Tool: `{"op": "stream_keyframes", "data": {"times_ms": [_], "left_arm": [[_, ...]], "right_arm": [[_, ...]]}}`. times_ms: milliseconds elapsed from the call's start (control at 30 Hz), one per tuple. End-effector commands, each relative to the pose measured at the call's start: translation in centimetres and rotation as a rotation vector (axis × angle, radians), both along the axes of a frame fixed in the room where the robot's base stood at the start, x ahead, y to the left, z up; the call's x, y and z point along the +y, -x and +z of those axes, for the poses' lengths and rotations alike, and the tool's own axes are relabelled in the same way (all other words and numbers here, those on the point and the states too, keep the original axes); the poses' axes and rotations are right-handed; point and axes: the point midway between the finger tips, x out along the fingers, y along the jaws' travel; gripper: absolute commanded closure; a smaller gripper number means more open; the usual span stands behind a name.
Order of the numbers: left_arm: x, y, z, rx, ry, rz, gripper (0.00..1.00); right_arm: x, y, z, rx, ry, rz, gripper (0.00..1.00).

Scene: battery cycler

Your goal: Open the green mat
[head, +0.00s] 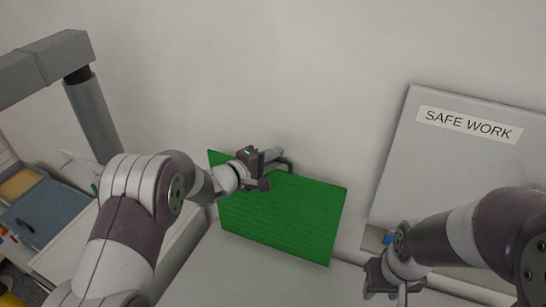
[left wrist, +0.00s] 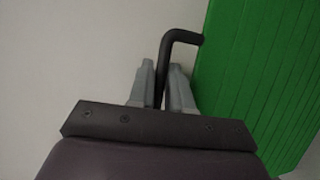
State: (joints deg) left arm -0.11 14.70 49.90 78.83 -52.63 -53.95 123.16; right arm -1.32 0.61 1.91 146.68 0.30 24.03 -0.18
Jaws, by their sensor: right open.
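The green mat (head: 280,222) is a flat, ribbed panel with its upper edge leaning against the pale wall in the head view. It also fills the right side of the left wrist view (left wrist: 262,80). A black bent handle (left wrist: 183,36) sticks out from its edge. My left gripper (head: 277,158) is at the mat's upper edge. In the left wrist view its two grey fingers (left wrist: 162,85) lie close on both sides of the handle, shut on it. My right gripper (head: 393,292) is open and empty, low at the right, apart from the mat.
A grey panel labelled SAFE WORK (head: 468,125) stands at the right, with a small blue item (head: 389,238) below it. A pale surface (head: 240,270) lies below the mat. A blue-grey box (head: 45,215) and a tan tray (head: 20,184) are at the far left.

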Motion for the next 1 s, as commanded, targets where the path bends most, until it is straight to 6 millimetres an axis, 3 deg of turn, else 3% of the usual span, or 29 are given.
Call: {"op": "stream_keyframes", "data": {"times_ms": [267,467,700,1000], "left_arm": [[0.1,0.2,-0.1,-0.003,0.001,0.000,1.00],[0.8,2.3,-0.5,-0.051,0.017,0.001,1.00],[2.8,8.5,-1.7,-0.196,0.066,0.003,1.00],[5.5,16.7,-4.1,-0.233,0.079,0.006,1.00]], "right_arm": [[0.0,0.0,-0.1,0.000,0.000,0.000,0.57],[0.0,0.0,-1.4,0.000,0.000,0.000,0.57],[0.0,0.0,-4.0,0.000,0.000,0.000,0.57],[0.0,0.0,-4.8,0.000,0.000,0.000,0.57]]}}
